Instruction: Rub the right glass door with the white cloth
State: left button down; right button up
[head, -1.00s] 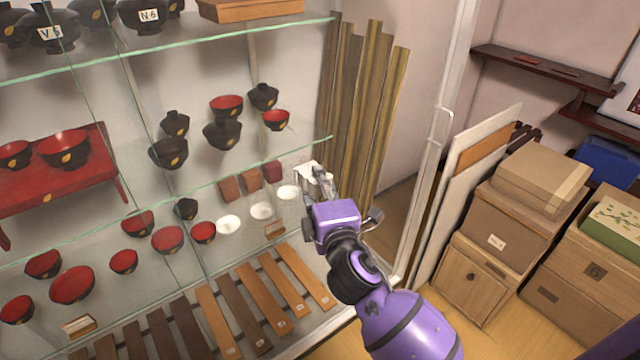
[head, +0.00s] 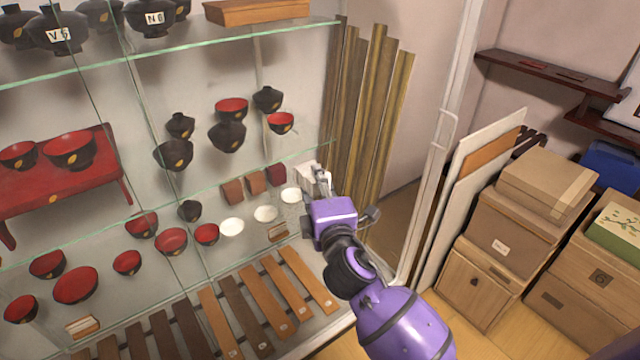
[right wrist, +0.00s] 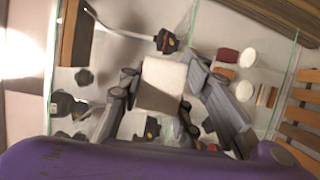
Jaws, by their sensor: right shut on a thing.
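The glass-fronted cabinet fills the left and middle of the head view, and the right glass door (head: 270,70) covers its right part. My right gripper (head: 318,182) is in front of that door's lower right area. It is shut on the white cloth (right wrist: 162,83), a pale square pad between its fingers in the right wrist view. In the head view a bit of the cloth (head: 308,172) shows beyond the gripper. I cannot tell whether the cloth touches the glass. My left gripper is not in view.
Red and black bowls (head: 230,108) and wooden slats (head: 265,305) stand behind the glass. A vertical door handle (head: 446,130) is right of my arm. Stacked wooden boxes (head: 490,235) and leaning boards (head: 460,190) stand further right.

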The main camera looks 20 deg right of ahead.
jog(key=shift+d, duration=0.1)
jog(key=shift+w+d+r, duration=0.1)
jog(key=shift+w+d, duration=0.1)
jog(key=shift+d, duration=0.3)
jog(key=shift+w+d+r, duration=0.1)
jog(key=shift+w+d, duration=0.05)
jog(key=shift+d, duration=0.35)
jog(key=shift+s+a, duration=0.25)
jog(key=shift+a, duration=1)
jog(key=shift+s+d+f, duration=0.15)
jog(key=shift+s+d, duration=0.05)
jog(key=shift+s, duration=0.55)
jog(key=shift+s+d, duration=0.3)
jog(key=shift+s, duration=0.35)
jog(key=shift+s+d, duration=0.25)
jog(key=shift+s, duration=0.45)
jog(key=shift+s+d, duration=0.3)
jog(key=shift+s, duration=0.35)
